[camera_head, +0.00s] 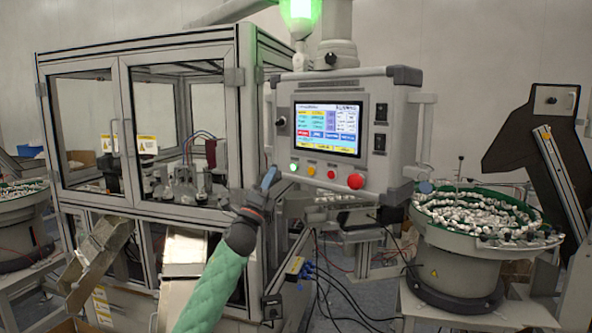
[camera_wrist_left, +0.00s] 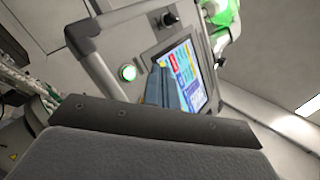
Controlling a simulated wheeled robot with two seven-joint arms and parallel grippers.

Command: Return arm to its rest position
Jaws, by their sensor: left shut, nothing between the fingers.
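My left gripper (camera_head: 268,179) is raised in front of the machine, just left of and below the control panel (camera_head: 391,135). Its fingers are shut with nothing between them. In the left wrist view, the shut fingertips (camera_wrist_left: 158,88) show against the panel's screen (camera_wrist_left: 190,72), and the lit green button (camera_wrist_left: 128,72) shows to their left. I cannot tell whether the fingertips touch the panel. The green-sleeved forearm (camera_head: 212,287) of my left arm rises from the bottom edge. My right gripper is in neither view.
The glazed machine cabinet (camera_head: 238,110) stands behind my left arm. Metal chutes (camera_head: 98,262) stick out at its lower left. A bowl feeder (camera_head: 455,265) full of small white parts stands at the right. Loose cables hang below the panel.

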